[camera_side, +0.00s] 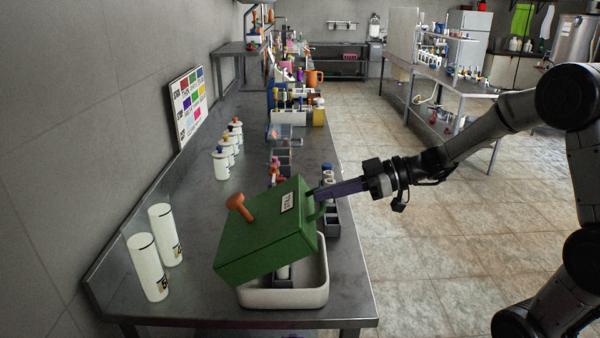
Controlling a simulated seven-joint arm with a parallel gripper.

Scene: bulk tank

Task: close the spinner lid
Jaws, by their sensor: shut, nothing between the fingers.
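A green box-like lid (262,238) with a small label and an orange knob (240,207) stands at the near part of the bench. It sits tilted above a white tray-like base (288,297), with a gap between them at the front. A pale cylinder in a dark holder (284,282) shows in that gap. My gripper (318,192) is shut and empty at the lid's upper right edge, beside what looks like a green handle. I cannot tell whether its fingertips touch the lid.
A dark rack (333,222) with vials stands close behind, under my gripper. Two white cylinders (148,268) stand at the left, and several white jars (221,163) stand along the wall. Racks and bottles crowd the bench farther back.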

